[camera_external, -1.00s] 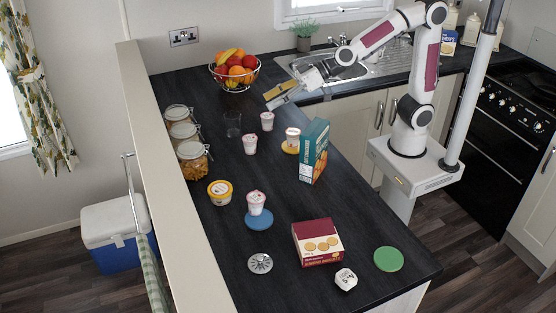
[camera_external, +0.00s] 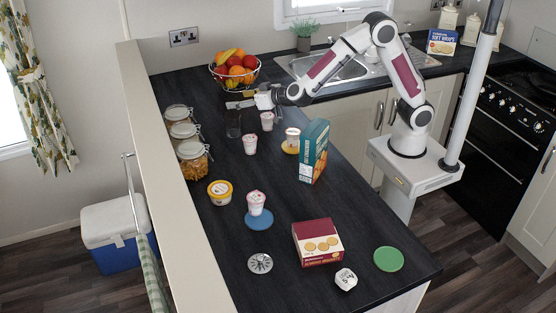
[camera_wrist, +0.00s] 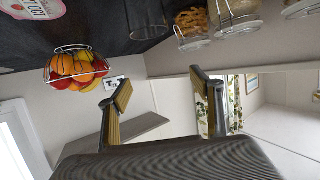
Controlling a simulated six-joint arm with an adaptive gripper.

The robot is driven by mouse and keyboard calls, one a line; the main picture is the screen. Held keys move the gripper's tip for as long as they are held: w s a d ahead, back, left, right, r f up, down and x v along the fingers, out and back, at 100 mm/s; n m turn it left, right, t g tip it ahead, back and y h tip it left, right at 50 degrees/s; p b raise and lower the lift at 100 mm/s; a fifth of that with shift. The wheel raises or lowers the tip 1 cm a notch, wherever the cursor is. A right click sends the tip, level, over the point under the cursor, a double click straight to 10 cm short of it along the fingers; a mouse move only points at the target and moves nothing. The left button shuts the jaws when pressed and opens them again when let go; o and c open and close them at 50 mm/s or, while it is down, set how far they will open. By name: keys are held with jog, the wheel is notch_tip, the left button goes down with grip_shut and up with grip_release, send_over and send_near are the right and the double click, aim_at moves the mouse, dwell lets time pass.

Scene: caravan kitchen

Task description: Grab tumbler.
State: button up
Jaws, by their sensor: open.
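The tumbler (camera_external: 233,125) is a clear, dark-looking glass standing upright on the dark worktop, left of the white yogurt pots. It also shows at the top edge of the wrist view (camera_wrist: 147,20), partly cut off. My gripper (camera_external: 238,104) is just behind and above the tumbler in the external view, pointing left. In the wrist view my gripper (camera_wrist: 162,90) has its two yellow-padded fingers wide apart with nothing between them. The tumbler appears apart from the fingers; the exact gap cannot be told.
Yogurt pots (camera_external: 267,121) stand right of the tumbler. Storage jars (camera_external: 183,134) line the ledge at left. A fruit bowl (camera_external: 235,80) is close behind my gripper. A teal box (camera_external: 314,151) stands further right. The worktop just in front of the tumbler is clear.

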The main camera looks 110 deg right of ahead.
jog(key=shift+d+f, duration=0.15)
jog(key=shift+d, duration=0.1)
send_near(227, 116)
jog(key=shift+w+d+r, duration=0.35)
jog(key=shift+w+d, duration=0.25)
jog(key=shift+w, duration=0.05)
jog(key=shift+f, duration=0.1)
jog(key=shift+f+x, duration=0.2)
jog(key=shift+x, duration=1.1)
jog(key=shift+f+x, duration=0.2)
jog(key=shift+x, duration=1.15)
jog(key=shift+s+a, duration=0.1)
jog(key=shift+s, duration=0.05)
